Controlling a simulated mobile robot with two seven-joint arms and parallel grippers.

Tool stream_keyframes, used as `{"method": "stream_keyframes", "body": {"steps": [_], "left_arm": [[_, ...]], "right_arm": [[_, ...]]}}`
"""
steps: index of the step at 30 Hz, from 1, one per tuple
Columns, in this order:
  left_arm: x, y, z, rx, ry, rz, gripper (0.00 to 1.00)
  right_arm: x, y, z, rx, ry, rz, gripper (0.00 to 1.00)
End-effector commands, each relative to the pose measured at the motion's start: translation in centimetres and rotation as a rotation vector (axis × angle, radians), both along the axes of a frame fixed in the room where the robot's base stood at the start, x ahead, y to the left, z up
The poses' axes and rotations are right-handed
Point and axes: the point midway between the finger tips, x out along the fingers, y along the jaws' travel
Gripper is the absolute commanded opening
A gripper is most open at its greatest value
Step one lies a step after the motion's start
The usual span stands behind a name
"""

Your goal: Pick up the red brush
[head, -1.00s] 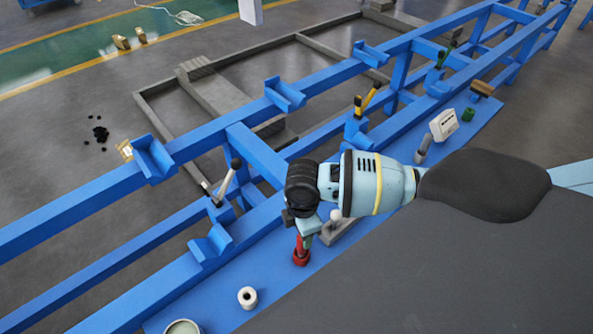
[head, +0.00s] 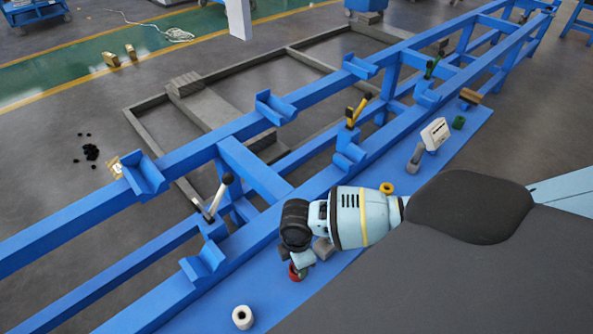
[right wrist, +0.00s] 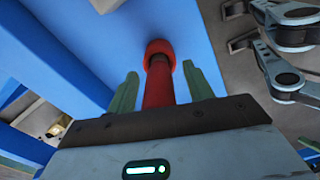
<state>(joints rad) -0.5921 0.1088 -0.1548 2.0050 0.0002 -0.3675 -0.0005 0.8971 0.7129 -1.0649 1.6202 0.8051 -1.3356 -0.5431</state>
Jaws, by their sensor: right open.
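A red upright object (head: 296,274), which I take to be the red brush, stands on the blue shelf below my right gripper (head: 300,265). In the head view the gripper and wrist hide most of it. In the right wrist view the red brush (right wrist: 158,92) is a red shaft with a wider red ring at its far end. It lies between the two green fingers of my right gripper (right wrist: 161,88), with a gap on each side. The fingers are open. Bristles cannot be made out. My left gripper is not in view.
A grey block (head: 323,249) is close beside the right wrist. A white roll (head: 242,317) stands nearer on the shelf. A yellow ring (head: 386,188), a white box (head: 435,133) and a green cylinder (head: 458,122) are farther along. Blue frame rails (head: 250,172) run alongside.

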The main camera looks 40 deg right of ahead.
Motion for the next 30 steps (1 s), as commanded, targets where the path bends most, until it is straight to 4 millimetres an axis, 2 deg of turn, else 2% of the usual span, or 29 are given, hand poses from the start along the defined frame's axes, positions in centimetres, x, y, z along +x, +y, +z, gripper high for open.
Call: {"method": "stream_keyframes", "body": {"steps": [6, 17, 25, 30], "left_arm": [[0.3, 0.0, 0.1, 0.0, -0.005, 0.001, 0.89], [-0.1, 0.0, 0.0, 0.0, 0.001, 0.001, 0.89], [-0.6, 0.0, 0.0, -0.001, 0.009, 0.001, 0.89], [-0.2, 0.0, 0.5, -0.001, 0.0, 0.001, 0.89]], "right_arm": [[0.0, 0.0, 0.0, 0.0, -0.001, 0.0, 0.5], [0.0, 0.0, 0.0, 0.0, -0.001, -0.001, 0.03], [0.1, 0.0, 0.3, 0.0, -0.002, -0.001, 0.03], [0.2, -0.1, 2.4, 0.0, -0.006, -0.001, 0.03]]}}
